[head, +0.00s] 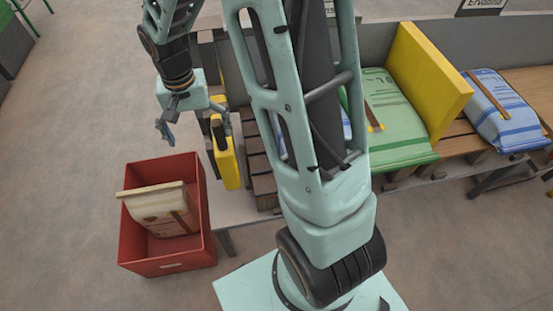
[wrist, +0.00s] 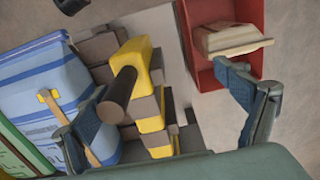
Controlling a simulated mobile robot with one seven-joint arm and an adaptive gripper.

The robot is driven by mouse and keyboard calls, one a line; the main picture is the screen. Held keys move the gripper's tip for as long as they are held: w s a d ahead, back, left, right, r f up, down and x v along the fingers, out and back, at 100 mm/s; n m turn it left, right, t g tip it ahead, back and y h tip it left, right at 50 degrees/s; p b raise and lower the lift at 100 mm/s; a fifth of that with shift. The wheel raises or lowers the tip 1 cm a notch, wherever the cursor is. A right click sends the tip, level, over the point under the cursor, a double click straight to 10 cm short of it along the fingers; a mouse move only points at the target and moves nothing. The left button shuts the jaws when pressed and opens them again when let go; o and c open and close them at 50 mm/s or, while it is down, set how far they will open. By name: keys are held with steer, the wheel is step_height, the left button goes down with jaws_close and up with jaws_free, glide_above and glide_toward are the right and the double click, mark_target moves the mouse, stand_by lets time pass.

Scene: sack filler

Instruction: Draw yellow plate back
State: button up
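A yellow plate (head: 226,158) with a dark bar-like handle (head: 217,132) stands at the left end of the slatted conveyor in the head view. In the wrist view the yellow plate (wrist: 135,57) shows with its dark round handle (wrist: 119,95) pointing toward the camera. My gripper (head: 195,132) is open and empty, just left of the plate. In the wrist view the handle lies between the spread fingers of my gripper (wrist: 162,88), nearer the left finger. I cannot tell whether that finger touches it. A second, larger yellow board (head: 425,80) stands upright between sacks.
A red crate (head: 205,195) holding a tan sack (head: 165,212) stands on the floor at left. A green sack (head: 395,120) and a blue-white sack (head: 503,110) lie on the conveyor. My arm hides the conveyor's middle. Floor left of the crate is free.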

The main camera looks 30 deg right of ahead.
mark_target(216, 132)
steer(key=shift+s+d, duration=0.2)
steer(key=shift+d, duration=0.5)
steer(key=shift+s+d, duration=0.2)
steer(key=shift+d, duration=0.5)
steer(key=shift+s+d, duration=0.2)
steer(key=shift+d, duration=0.5)
step_height(216, 132, up, 9)
steer(key=p, duration=0.7)
steer(key=shift+r, duration=0.1)
